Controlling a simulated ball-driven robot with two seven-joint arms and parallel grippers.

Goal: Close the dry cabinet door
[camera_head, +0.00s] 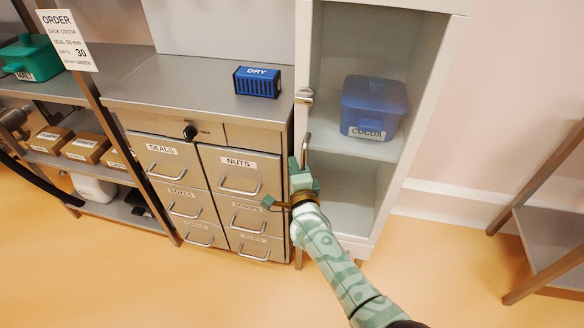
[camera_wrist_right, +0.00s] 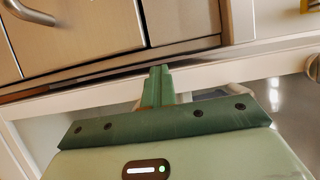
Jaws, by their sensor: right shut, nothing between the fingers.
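The dry cabinet (camera_head: 385,60) is a tall pale cabinet with its front open and shelves showing. Its door (camera_head: 302,60) stands open at the left side, seen nearly edge-on, with metal fittings on it, including a bar handle (camera_head: 307,145). My right gripper (camera_head: 298,165) is shut and empty, at the lower part of the door edge; contact cannot be told. In the right wrist view, its closed green fingertips (camera_wrist_right: 158,85) are at a pale strip, likely the door's edge, with drawer fronts beyond. My left gripper is not in view.
A blue COCOA bin (camera_head: 372,105) stands on a cabinet shelf. A steel drawer unit (camera_head: 180,85) stands to the left, with a blue DRY box (camera_head: 257,82) on top. A metal rack (camera_head: 555,220) stands at the right. The floor in front is clear.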

